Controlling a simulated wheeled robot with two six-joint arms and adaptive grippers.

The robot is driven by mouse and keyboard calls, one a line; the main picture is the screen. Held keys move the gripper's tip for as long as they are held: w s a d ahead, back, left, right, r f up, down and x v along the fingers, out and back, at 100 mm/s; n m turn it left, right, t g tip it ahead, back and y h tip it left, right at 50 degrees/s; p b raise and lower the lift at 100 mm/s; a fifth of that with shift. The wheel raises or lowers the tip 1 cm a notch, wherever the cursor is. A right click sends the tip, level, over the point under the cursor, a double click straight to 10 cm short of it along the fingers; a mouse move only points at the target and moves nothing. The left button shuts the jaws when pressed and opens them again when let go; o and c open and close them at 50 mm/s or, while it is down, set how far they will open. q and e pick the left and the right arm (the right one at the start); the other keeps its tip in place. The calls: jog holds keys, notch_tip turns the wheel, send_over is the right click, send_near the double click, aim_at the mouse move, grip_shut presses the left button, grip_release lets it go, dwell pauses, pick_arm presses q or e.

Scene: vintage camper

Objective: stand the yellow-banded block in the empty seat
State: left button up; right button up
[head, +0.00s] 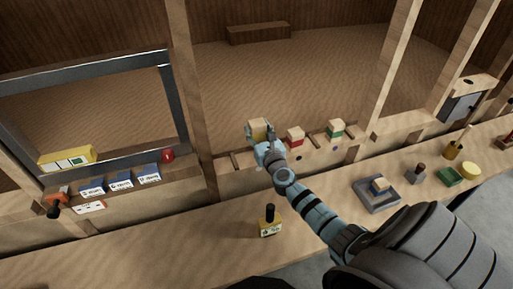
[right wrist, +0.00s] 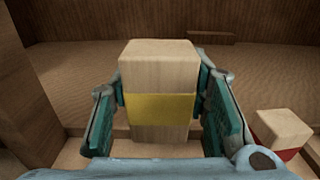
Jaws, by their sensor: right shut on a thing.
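The yellow-banded block (right wrist: 160,108) is a pale wooden block with a yellow band around its middle. My right gripper (right wrist: 160,105) is shut on it, one finger on each side, and it looks upright. In the head view the block (head: 257,128) is at the left end of the row on the ledge (head: 311,150), with my right gripper (head: 266,143) around it. The red-banded block (head: 295,137) and the green-banded block (head: 335,130) stand to its right. I cannot tell whether the held block's bottom touches the seat. My left gripper is not in view.
A wooden post (head: 192,100) rises just left of the held block. On the counter stand a dark-capped bottle (head: 269,222), a grey tray (head: 376,201) with a blue-banded block, and a green dish (head: 450,176). Small blue boxes (head: 121,181) line the left ledge.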

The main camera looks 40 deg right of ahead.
jog(key=f+b, duration=0.2)
jog(key=f, duration=0.1)
jog(key=f+b, duration=0.1)
jog(key=f, duration=0.2)
jog(key=w+f+b, duration=0.1)
jog(key=f+b, duration=0.1)
jog(key=f, duration=0.1)
jog(key=shift+b, duration=0.35)
jog(key=shift+s+r+p, duration=0.15)
jog(key=shift+r+p, duration=0.15)
jog(key=shift+r, duration=0.05)
jog(key=shift+f, duration=0.25)
jog(key=o, duration=1.2)
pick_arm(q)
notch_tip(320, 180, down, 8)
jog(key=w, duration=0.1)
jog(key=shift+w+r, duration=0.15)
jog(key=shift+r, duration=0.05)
pick_arm(e)
jog(key=shift+r, duration=0.1)
